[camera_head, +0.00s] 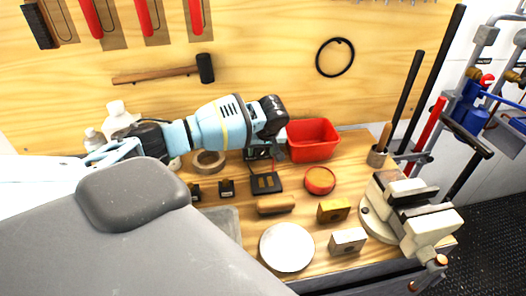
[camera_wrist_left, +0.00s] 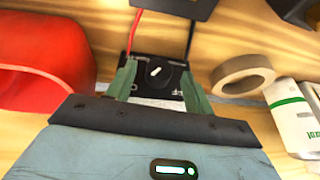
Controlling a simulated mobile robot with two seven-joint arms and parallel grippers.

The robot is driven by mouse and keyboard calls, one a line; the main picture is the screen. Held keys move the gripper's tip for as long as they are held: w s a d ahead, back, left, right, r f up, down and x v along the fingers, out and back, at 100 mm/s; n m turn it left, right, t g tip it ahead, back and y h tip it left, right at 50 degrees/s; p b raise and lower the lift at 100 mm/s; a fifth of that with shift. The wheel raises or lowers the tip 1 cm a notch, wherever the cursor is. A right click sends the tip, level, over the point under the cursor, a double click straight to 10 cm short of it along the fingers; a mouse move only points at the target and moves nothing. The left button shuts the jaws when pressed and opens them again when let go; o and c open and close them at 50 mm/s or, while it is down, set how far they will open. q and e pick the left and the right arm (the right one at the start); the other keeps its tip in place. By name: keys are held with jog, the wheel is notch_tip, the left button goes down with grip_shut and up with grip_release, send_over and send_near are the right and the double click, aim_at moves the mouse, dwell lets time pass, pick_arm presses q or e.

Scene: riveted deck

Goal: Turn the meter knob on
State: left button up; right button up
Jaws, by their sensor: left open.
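The meter is a small black unit (camera_head: 257,154) between the red bin and the tape roll, mostly hidden by my left gripper in the head view. In the left wrist view its dark face (camera_wrist_left: 150,58) carries a round black knob (camera_wrist_left: 157,74) with a white pointer mark, tilted off vertical. My left gripper (camera_head: 273,152) reaches in from the left. In the wrist view its two greenish fingers (camera_wrist_left: 158,82) are open, one on each side of the knob. I cannot tell whether either finger touches it. My right gripper is not in view.
A red bin (camera_head: 312,141) stands close right of the meter. A tape roll (camera_head: 208,163) and white bottles (camera_head: 118,117) are left. Red and black leads run to a black box (camera_head: 265,183) in front. Blocks, a round white disc (camera_head: 287,248) and a vise (camera_head: 408,213) occupy the front right.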

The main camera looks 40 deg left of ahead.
pick_arm(q)
jog(key=shift+w+a+f, duration=0.1)
jog(key=shift+a+f, duration=0.1)
jog(key=shift+f, duration=0.35)
jog(key=c, duration=1)
jog(key=shift+o, duration=0.2)
jog(key=shift+w+r, duration=0.1)
jog(key=shift+d+g+y, duration=0.1)
jog(key=shift+g+y, duration=0.3)
jog(key=shift+g, duration=0.2)
jog(key=o, duration=1)
jog(key=shift+c, duration=0.2)
